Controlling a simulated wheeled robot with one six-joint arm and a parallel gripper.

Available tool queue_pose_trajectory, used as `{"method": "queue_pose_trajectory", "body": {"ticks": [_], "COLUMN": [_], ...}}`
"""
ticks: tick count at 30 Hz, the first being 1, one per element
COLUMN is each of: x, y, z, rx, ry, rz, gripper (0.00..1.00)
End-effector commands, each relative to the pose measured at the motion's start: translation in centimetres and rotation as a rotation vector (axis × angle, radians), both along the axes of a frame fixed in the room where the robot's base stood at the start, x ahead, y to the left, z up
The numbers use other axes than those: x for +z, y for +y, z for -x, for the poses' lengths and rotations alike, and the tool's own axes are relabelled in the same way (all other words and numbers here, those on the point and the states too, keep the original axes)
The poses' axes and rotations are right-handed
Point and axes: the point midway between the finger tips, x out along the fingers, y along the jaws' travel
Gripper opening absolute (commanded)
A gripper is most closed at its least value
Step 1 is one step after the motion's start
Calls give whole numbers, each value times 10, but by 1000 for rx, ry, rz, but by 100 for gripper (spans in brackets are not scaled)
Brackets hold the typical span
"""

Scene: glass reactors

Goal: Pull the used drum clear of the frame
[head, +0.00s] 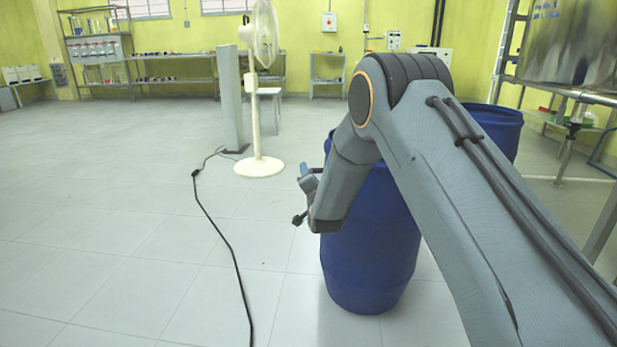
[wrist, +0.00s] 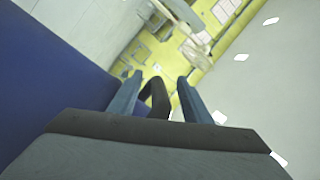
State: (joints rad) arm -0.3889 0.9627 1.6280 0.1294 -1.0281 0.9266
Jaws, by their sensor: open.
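A blue drum (head: 370,265) stands upright on the floor, partly hidden behind my arm. A second blue drum (head: 497,126) stands behind it to the right, near the metal frame (head: 503,55), its lower part hidden by my arm. I cannot tell which is the used one. My gripper (head: 300,196) is open at the near drum's left side. In the wrist view my gripper (wrist: 157,92) has its two fingers apart, with a dark bent shape between them that I cannot identify. A blue drum wall (wrist: 50,85) fills the left of that view, beside the fingers.
A white pedestal fan (head: 259,120) stands beside a grey post (head: 230,100). A black cable (head: 222,235) crosses the floor left of the drum. Shelves (head: 175,68) line the back wall. A steel vessel (head: 570,45) sits at the right.

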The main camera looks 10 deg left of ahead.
Motion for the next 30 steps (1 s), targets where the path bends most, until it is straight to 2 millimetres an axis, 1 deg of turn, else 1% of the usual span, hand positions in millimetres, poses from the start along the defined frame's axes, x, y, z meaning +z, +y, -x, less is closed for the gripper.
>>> {"method": "queue_pose_trajectory", "body": {"ticks": [2, 5, 12, 15, 18, 22, 30], "x": [-1, 0, 1, 1, 1, 0, 0], "y": [0, -2, -12, -16, -19, -20, -20], "z": [2, 11, 49, 62, 71, 75, 75], "rx": [0, 1, 2, 2, 2, 2, 1], "ry": [1, 3, 2, 1, 1, -1, 0], "rz": [0, 1, 1, 0, 0, 0, 0], "gripper": [44, 44, 44, 44, 44, 44, 44]}}
